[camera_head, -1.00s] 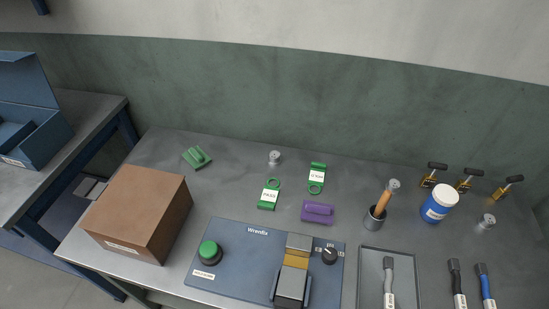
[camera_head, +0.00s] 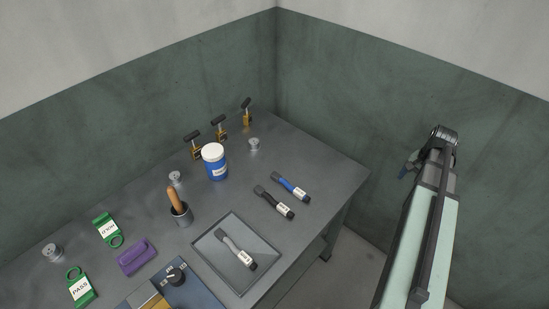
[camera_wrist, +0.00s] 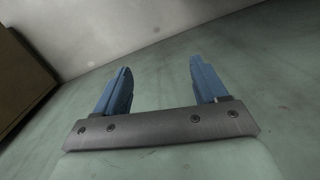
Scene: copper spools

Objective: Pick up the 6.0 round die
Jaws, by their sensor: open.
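Three handled tools with white labels lie at the right of the bench: a grey one (camera_head: 236,250) in a shallow tray (camera_head: 264,252), a black one (camera_head: 274,202) and a blue one (camera_head: 291,186) beside the tray. Small silver metal pieces stand at the back right (camera_head: 254,145), by the blue jar (camera_head: 175,177) and at the left (camera_head: 53,253). The labels are too small to read, so I cannot tell which thing is the 6.0 round die. My gripper (camera_wrist: 160,67) is open and empty, its blue fingers apart. In the head view it is right of the bench, away from everything.
A white-lidded blue jar (camera_head: 216,166), a cup with a wooden handle (camera_head: 181,214) and several black-handled clamps (camera_head: 220,128) stand on the bench (camera_head: 310,150). Green tags (camera_head: 107,230) and a purple block (camera_head: 137,257) lie left. Green walls meet behind the bench.

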